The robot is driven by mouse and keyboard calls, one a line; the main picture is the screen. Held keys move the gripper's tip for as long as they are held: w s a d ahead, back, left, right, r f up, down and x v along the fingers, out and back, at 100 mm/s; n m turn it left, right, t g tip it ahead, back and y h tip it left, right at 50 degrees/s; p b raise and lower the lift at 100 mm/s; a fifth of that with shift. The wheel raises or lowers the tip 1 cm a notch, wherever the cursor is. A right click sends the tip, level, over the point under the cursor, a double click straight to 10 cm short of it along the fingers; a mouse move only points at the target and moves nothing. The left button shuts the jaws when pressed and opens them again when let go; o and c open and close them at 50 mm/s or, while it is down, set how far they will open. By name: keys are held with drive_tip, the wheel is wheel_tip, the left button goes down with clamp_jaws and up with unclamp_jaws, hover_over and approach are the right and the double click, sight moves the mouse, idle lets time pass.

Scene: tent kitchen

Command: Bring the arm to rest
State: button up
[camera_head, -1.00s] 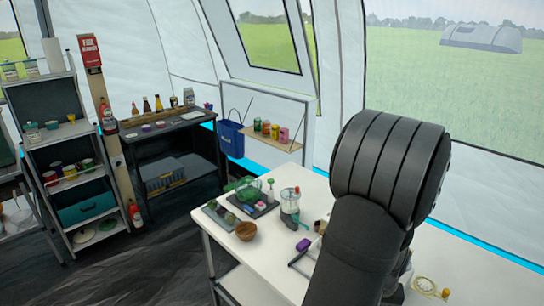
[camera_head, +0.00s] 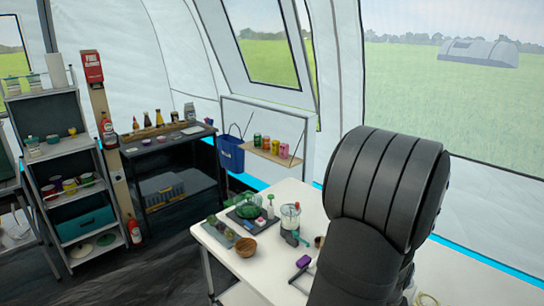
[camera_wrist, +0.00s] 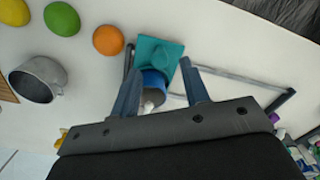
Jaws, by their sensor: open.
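My gripper (camera_wrist: 160,69) shows in the wrist view with its two fingers apart, above the white table (camera_wrist: 88,100). Between and beyond the fingers are a teal square-based object (camera_wrist: 160,50) and a blue cylindrical item (camera_wrist: 153,80). I cannot tell whether the fingers touch either one; nothing is clamped. In the head view my dark arm fills the right-centre in front of the table (camera_head: 232,262). The arm hides the gripper and part of the tabletop there.
In the wrist view, a metal mug (camera_wrist: 38,78), an orange (camera_wrist: 108,40), a green fruit (camera_wrist: 62,18) and a yellow fruit (camera_wrist: 14,11) lie left. A grey bar frame (camera_wrist: 240,78) lies right. In the head view, a wooden bowl (camera_head: 245,247) and blender (camera_head: 290,218) stand on the table.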

wheel_tip(320, 180, down, 5)
drive_tip(key=shift+f, duration=0.1)
drive_tip(key=shift+w+a, duration=0.35)
